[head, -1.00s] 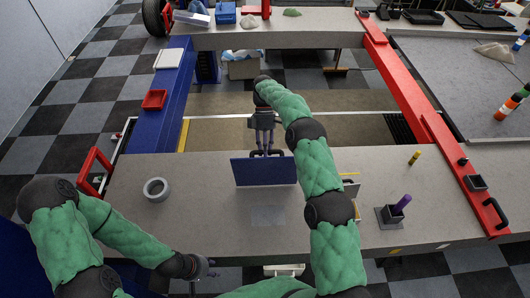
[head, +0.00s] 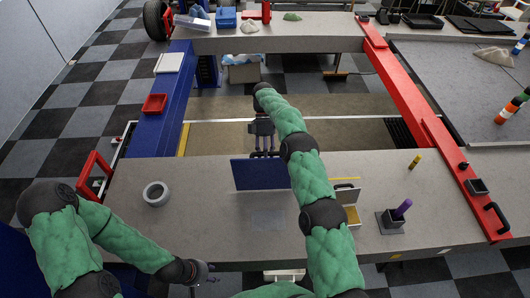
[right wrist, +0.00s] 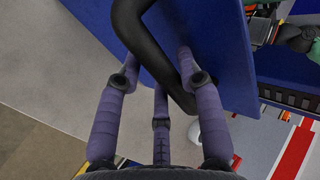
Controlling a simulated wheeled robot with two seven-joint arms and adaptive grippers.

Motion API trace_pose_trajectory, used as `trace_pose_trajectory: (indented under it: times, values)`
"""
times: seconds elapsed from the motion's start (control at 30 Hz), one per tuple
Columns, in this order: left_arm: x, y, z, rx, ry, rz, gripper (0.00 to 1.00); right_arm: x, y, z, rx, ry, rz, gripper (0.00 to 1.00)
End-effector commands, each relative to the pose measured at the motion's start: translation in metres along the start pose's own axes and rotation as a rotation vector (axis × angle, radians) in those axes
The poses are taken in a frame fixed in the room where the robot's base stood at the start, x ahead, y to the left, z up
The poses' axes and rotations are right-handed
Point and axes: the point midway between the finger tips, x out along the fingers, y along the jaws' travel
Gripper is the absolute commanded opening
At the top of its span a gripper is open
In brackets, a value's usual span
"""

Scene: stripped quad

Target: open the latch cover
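A blue panel (head: 258,176), which looks like the latch cover, stands upright on the near table. A black bar handle (right wrist: 160,65) is fixed to the blue panel (right wrist: 225,60) in the right wrist view. My right gripper (head: 263,150) reaches over to the panel's far side. In the right wrist view its purple fingers (right wrist: 158,62) are spread on both sides of the handle, which passes between them; firm contact is not clear. My left gripper (head: 206,270) is low at the table's front edge, away from the panel, its fingers too small to read.
On the table are a grey ring (head: 156,194), a yellow-edged box (head: 346,200) close to my right arm, a black block with a purple peg (head: 391,222) and a yellow peg (head: 415,162). A red rail (head: 440,140) bounds the right side. The table's middle front is clear.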

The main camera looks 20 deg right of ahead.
Motion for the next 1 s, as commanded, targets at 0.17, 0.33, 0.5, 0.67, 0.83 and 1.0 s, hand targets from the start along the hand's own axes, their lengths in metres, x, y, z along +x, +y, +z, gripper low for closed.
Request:
trace_pose_trajectory:
  times: [0.17, 0.33, 0.5, 0.67, 0.83, 1.0]
  values:
    - [0.000, 0.000, 0.000, 0.000, 0.000, 0.000, 0.40, -0.002, -0.001, -0.001, -0.002, 0.002, 0.003, 0.51]
    - [0.000, 0.000, 0.000, 0.000, 0.000, 0.000, 0.40, -0.004, -0.002, -0.002, -0.003, 0.004, 0.006, 0.51]
    - [-0.001, 0.000, 0.000, 0.000, 0.000, 0.000, 0.40, -0.005, -0.005, -0.002, -0.004, 0.004, 0.013, 0.51]
    - [-0.001, 0.001, 0.000, 0.000, 0.000, 0.000, 0.40, -0.004, -0.009, -0.002, -0.004, 0.005, 0.032, 0.51]
    - [-0.003, 0.001, 0.000, 0.000, 0.000, 0.000, 0.40, 0.000, -0.015, -0.002, -0.004, 0.004, 0.063, 0.51]
    - [-0.004, 0.002, 0.000, 0.000, 0.000, 0.000, 0.40, 0.005, -0.021, -0.002, -0.005, 0.004, 0.099, 0.51]
